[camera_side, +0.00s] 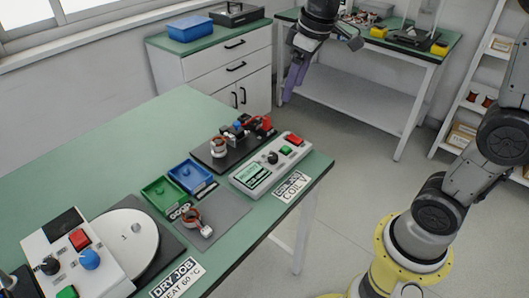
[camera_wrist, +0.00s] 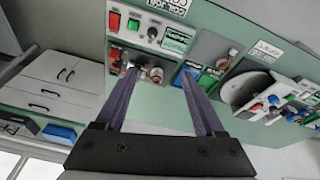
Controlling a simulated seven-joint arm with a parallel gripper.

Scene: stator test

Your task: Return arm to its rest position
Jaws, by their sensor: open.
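My gripper (camera_side: 291,82) hangs above and beyond the far right part of the green bench (camera_side: 100,135) in the side view, clear of everything on it. In the wrist view its two purple fingers (camera_wrist: 160,74) stand wide apart with nothing held between them. The bench and its fixtures lie below and beyond the fingertips there. My arm's links show at the right of the side view, and part of the arm is cut off by the top edge.
The bench holds a grey control box (camera_side: 262,177), a black test fixture (camera_side: 215,158), blue (camera_side: 190,175) and green (camera_side: 163,192) trays, a copper-wound part on a grey plate (camera_side: 222,222) and a white turntable (camera_side: 125,245). A white cabinet (camera_side: 200,65) and rear table (camera_side: 430,60) stand behind.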

